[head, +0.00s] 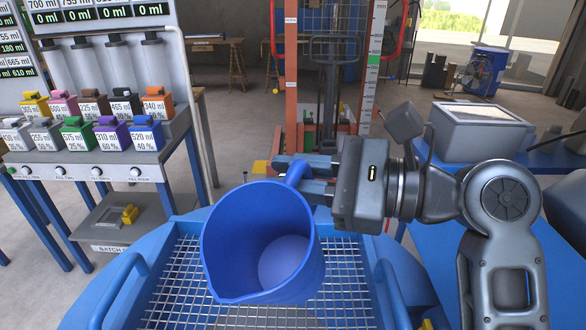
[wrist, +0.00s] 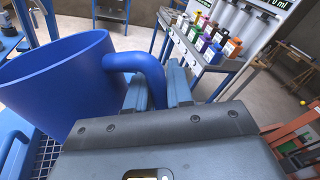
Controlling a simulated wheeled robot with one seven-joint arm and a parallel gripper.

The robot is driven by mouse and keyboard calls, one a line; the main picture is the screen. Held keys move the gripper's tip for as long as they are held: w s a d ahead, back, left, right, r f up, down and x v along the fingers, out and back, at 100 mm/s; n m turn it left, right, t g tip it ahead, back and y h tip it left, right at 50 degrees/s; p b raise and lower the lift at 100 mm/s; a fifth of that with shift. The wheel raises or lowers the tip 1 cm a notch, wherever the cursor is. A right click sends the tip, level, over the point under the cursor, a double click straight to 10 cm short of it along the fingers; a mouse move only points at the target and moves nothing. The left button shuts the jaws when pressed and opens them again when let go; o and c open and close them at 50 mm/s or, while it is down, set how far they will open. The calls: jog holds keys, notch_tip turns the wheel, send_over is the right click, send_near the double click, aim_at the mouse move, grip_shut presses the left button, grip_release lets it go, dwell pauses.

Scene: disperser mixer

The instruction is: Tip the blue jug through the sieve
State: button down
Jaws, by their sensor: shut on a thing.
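The blue jug (head: 262,240) is held above the sieve, tilted with its open mouth towards the head camera and its spout low at the front. Its pale blue inner bottom shows, and I see no contents. My gripper (head: 300,178) is shut on the jug's handle, at the jug's back right. In the wrist view the jug (wrist: 62,85) is at the left and its handle (wrist: 140,62) runs to the finger tips (wrist: 160,90). The sieve (head: 178,285) is a metal wire grid in a blue frame below the jug; the jug hides its middle.
A bench at the left holds several coloured, labelled blocks (head: 78,133) under a dispenser with displays. A blue table (head: 440,262) with a grey screen box (head: 482,127) is at the right. Blue handles (head: 115,290) rise beside the sieve. An orange frame (head: 291,70) stands behind.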

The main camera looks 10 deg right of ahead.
jog(key=shift+r+m+y+p, duration=0.15)
jog(key=shift+r+m+p, duration=0.15)
jog(key=shift+m+p, duration=0.85)
jog(key=shift+r+m+y+p, duration=0.25)
jog(key=shift+m+p, duration=0.35)
jog(key=shift+p, duration=1.05)
jog(key=shift+r+m+y+p, duration=0.1)
jog(key=shift+r+m+p, duration=0.2)
jog(key=shift+m+p, duration=0.85)
jog(key=shift+n, duration=0.3)
jog(key=shift+s+a, duration=0.1)
